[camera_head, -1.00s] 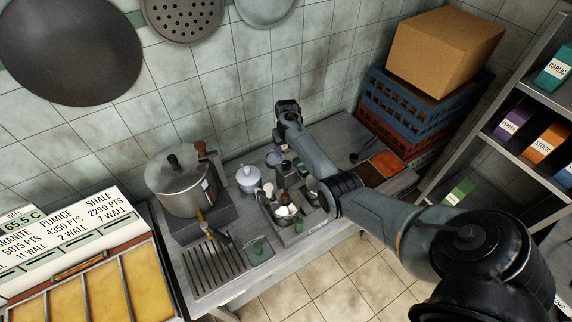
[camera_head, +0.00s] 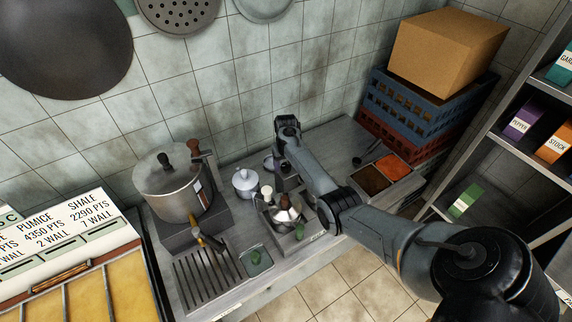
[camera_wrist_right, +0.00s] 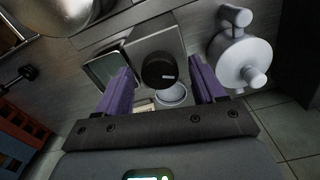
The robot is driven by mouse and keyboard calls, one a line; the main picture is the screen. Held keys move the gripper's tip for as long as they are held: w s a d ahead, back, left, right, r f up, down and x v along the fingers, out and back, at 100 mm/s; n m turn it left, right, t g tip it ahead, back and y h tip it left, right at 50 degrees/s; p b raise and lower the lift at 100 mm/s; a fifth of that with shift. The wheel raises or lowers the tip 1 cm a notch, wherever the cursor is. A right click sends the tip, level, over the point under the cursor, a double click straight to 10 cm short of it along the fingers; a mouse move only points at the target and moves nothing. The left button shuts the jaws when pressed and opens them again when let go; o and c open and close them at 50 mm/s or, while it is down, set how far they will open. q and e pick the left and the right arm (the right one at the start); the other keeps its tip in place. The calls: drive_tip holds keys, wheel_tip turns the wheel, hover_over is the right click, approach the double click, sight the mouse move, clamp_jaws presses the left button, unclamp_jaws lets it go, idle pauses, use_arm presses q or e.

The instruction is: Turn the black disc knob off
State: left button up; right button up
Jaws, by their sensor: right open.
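The black disc knob (camera_wrist_right: 158,69) shows in the right wrist view as a dark round disc with a small light mark. It stands in front of a flat grey metal plate. My right gripper (camera_wrist_right: 161,72) is open, with a purple finger on either side of the disc; I cannot tell whether either touches it. In the head view my right gripper (camera_head: 277,160) reaches down at the back of the counter, and small things around it are partly hidden by my arm. My left gripper is not in view.
A white lidded pot (camera_head: 245,182) stands close to the left of the gripper. A silver kettle (camera_head: 286,211) stands in front of it. A big steel pot (camera_head: 173,190) is farther left. Stacked crates (camera_head: 410,110) fill the back right corner.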

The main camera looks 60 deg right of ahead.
drive_tip(key=c, duration=1.1)
drive_tip(key=shift+o, duration=0.2)
drive_tip(key=shift+r+n+p, duration=0.25)
drive_tip(key=shift+n+p, duration=0.75)
drive_tip(key=shift+p, duration=0.05)
drive_tip(key=shift+f+n+p, duration=0.1)
drive_tip(key=shift+n+p, duration=0.35)
drive_tip(key=shift+n, duration=0.65)
drive_tip(key=shift+f+n, duration=0.15)
drive_tip(key=shift+n, duration=0.15)
drive_tip(key=o, duration=1.1)
drive_tip(key=shift+c, duration=0.2)
